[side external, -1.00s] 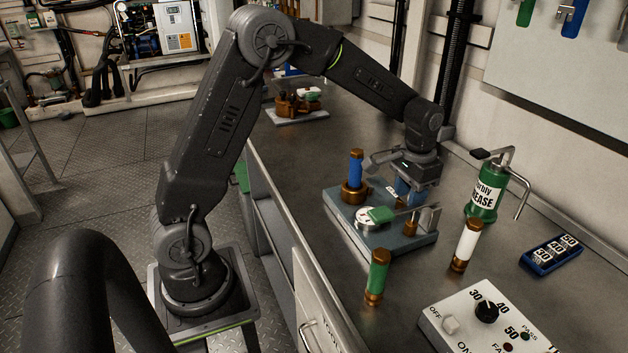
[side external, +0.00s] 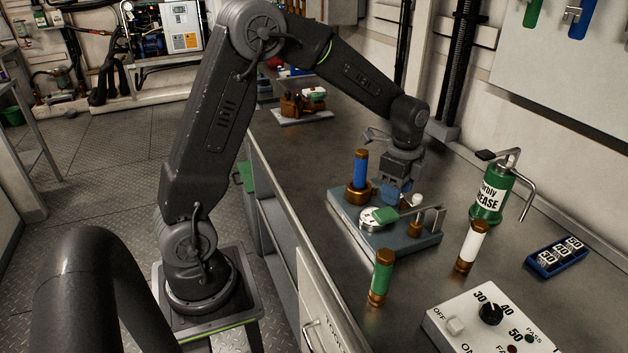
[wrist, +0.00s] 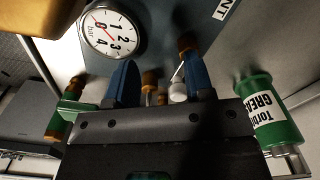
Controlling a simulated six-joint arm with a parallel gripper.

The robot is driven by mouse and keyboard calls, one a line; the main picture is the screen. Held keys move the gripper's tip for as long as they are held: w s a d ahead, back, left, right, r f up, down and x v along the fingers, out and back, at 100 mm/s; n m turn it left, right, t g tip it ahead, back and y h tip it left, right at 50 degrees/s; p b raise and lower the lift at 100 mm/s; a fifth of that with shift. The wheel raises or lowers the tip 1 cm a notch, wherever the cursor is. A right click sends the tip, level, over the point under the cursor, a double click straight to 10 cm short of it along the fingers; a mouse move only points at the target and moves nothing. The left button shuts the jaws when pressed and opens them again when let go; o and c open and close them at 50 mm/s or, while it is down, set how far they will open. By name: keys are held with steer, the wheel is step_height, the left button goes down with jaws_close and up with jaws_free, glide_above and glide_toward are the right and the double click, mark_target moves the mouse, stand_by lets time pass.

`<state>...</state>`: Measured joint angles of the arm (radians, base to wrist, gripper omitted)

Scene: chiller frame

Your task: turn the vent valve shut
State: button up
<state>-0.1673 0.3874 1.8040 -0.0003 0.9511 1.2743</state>
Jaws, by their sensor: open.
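The blue-grey chiller frame plate (side external: 398,247) lies on the bench. A round white gauge (side external: 372,222) sits on its near left; the dial also shows in the wrist view (wrist: 110,33). A bar with a green end (side external: 385,215) crosses near the gauge. A white ball knob (side external: 417,200) stands near a brass fitting (side external: 415,228); the knob (wrist: 178,92) also shows between my fingers in the wrist view. A label ending in "NT" (wrist: 226,9) is partly cut off. Which part is the vent valve is unclear. My gripper (side external: 396,196) points down above the plate, open and empty.
A blue cartridge (side external: 361,168) stands upright in a brass socket beside my gripper. Green (side external: 381,276) and white (side external: 472,246) cartridges stand in front. A green grease can (side external: 490,198) is at the right. A control box (side external: 470,325) sits at the near right.

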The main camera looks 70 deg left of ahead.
steer(key=shift+a+r+m, duration=0.15)
steer(key=shift+r+m, duration=0.2)
steer(key=shift+m, duration=0.15)
step_height(320, 180, up, 13)
steer(key=s+d+n+t, duration=0.2)
steer(key=s+n, duration=0.4)
steer(key=s, duration=0.5)
steer(key=s+d+f+n+t, duration=0.1)
steer(key=s+d+n+t, duration=0.2)
steer(key=s, duration=0.8)
steer(key=shift+d+f+n+t, duration=0.3)
steer(key=shift+d+n, duration=0.95)
steer(key=shift+n, duration=1.05)
steer(key=shift+s, duration=0.15)
